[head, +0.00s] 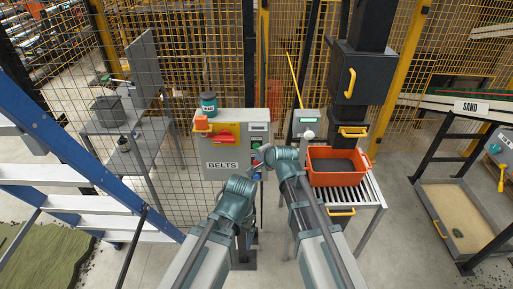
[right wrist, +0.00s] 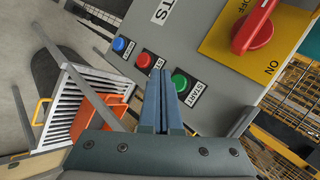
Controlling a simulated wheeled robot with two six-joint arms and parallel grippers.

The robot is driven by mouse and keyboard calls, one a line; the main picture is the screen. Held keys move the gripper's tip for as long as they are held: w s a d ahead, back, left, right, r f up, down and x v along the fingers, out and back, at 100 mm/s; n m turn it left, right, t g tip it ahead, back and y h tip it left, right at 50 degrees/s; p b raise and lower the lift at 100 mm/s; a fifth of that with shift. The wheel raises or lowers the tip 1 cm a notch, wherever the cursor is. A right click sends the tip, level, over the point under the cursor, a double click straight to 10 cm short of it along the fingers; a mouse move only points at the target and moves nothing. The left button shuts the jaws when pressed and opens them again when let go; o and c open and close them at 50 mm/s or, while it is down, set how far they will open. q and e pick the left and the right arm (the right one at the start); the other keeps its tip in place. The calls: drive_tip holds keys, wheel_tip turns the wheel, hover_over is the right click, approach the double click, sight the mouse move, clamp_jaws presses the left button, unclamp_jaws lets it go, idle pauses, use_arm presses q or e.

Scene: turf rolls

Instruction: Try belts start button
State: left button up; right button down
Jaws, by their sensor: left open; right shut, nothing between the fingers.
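The grey BELTS control box (head: 222,168) stands in the middle of the head view. In the right wrist view its face (right wrist: 205,40) carries a green START button (right wrist: 180,82), a red button (right wrist: 143,60) and a blue button (right wrist: 119,44). My right gripper (right wrist: 160,72) is shut and empty, its tips over the panel between the red and green buttons, close beside the green one. I cannot tell whether it touches. In the head view my right gripper (head: 264,152) is at the box's right edge.
A red rotary switch (right wrist: 255,25) sits on a yellow plate (right wrist: 285,42) on the box. An orange bin (head: 337,168) rests on a roller table (head: 370,190) to the right. A blue ladder (head: 75,150) stands left. Yellow mesh fencing (head: 185,60) closes the back.

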drive_tip(key=s, duration=0.2)
drive_tip(key=shift+s, duration=0.3)
idle(0.5)
drive_tip(key=s+d+f+n+g+h, duration=0.2)
drive_tip(key=s+d+f+n+g, duration=0.25)
drive_tip(key=s+d, duration=0.4)
drive_tip(key=s+d+f+n+g+h, duration=0.2)
drive_tip(key=s+d+f+n+g, duration=0.15)
drive_tip(key=s+d+n, duration=0.4)
drive_tip(key=s+a+n+g+h, duration=0.1)
drive_tip(key=s+a+n, duration=0.1)
drive_tip(key=s+a, duration=0.6)
drive_tip(key=a, duration=0.2)
drive_tip(key=shift+s+a+n, duration=0.35)
drive_tip(key=shift+a+n, duration=0.05)
